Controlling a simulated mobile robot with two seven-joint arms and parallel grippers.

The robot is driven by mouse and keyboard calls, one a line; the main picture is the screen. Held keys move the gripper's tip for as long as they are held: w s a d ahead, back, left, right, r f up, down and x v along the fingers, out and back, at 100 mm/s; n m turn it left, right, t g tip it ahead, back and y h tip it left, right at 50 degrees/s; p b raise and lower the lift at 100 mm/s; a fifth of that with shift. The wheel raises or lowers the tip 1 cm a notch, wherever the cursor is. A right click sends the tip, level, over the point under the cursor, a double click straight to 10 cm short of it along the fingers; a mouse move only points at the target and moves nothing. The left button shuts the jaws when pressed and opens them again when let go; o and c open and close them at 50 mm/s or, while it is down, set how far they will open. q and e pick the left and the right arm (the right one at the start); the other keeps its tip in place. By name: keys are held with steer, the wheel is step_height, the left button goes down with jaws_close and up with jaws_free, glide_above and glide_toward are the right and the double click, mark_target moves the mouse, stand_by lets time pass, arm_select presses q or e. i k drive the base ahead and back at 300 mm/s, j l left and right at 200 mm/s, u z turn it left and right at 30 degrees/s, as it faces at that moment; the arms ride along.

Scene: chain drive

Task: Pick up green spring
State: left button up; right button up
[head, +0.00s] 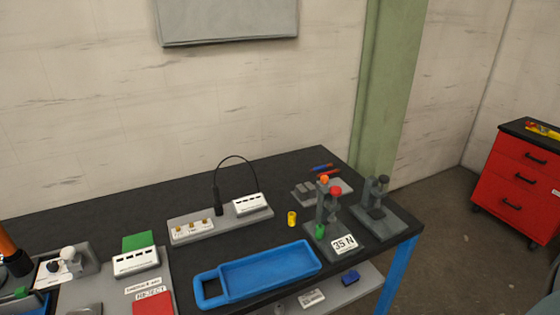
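A small green piece (320,231), which looks like the green spring, sits at the front of a grey test fixture (328,210) marked "35 N" on the right part of the table. It is too small for me to make out coils. Neither of my grippers can be made out in the head view, and nothing is seen touching the green piece.
A blue tray (262,285) lies left of the fixture, and a yellow cylinder (292,218) stands behind it. A second grey fixture (377,205) is to the right. A green block (137,241) and red reject pad (153,304) are at left. The black table's back is mostly clear.

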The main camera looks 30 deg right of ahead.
mark_target(320, 229)
steer(key=z, duration=1.4)
